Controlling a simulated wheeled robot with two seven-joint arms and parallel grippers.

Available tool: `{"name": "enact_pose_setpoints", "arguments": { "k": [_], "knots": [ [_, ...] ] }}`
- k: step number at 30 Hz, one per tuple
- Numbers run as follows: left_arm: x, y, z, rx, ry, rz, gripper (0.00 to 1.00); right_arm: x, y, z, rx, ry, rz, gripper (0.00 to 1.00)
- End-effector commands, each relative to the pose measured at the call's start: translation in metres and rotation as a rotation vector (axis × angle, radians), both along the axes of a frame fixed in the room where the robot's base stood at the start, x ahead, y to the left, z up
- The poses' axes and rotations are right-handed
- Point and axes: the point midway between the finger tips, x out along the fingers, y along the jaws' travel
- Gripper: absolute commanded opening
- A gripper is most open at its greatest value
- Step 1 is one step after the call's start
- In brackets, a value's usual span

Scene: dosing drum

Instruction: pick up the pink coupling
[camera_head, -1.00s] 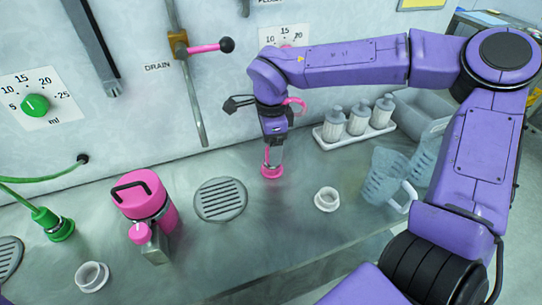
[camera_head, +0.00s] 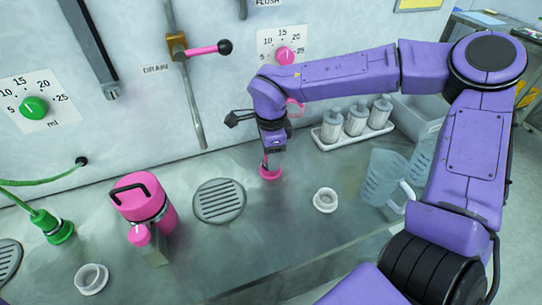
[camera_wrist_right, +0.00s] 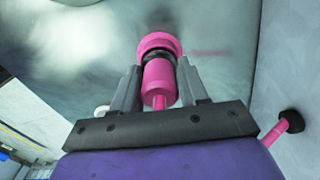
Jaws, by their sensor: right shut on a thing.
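The pink coupling (camera_head: 270,173) stands on the steel counter below my right gripper, its wide pink base showing in the head view. In the right wrist view the coupling (camera_wrist_right: 159,75) sits between the two grey fingers, with a dark ring between its pink base and pink upper body. My right gripper (camera_head: 268,160) points down and is shut on the coupling; it also shows in the right wrist view (camera_wrist_right: 158,90). The coupling's upper part is partly hidden by the fingers in the head view. My left gripper is in neither view.
A pink canister (camera_head: 144,205) and a round drain grate (camera_head: 219,201) are to the left. White rings (camera_head: 325,200) (camera_head: 91,279) lie on the counter. A bottle tray (camera_head: 322,142) stands by the back wall, with clear jugs (camera_head: 385,180) to the right. A green coupling (camera_head: 55,228) is far left.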

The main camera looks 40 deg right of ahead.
Motion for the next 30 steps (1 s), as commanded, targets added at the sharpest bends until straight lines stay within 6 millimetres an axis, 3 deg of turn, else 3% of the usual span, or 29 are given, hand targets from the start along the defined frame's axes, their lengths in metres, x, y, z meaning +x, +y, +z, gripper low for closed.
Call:
{"name": "enact_pose_setpoints", "arguments": {
  "k": [5,13,21,30],
  "knots": [
    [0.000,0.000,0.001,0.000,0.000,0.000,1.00,0.001,0.000,0.027,0.000,-0.007,-0.001,0.11],
    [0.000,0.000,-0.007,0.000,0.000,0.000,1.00,-0.046,0.027,0.091,0.001,-0.009,0.003,0.11],
    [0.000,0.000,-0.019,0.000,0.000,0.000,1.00,-0.106,0.060,0.118,0.000,-0.004,0.003,0.11],
    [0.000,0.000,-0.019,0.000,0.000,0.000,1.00,-0.122,0.070,0.127,0.001,-0.001,0.001,0.11]
  ]
}}
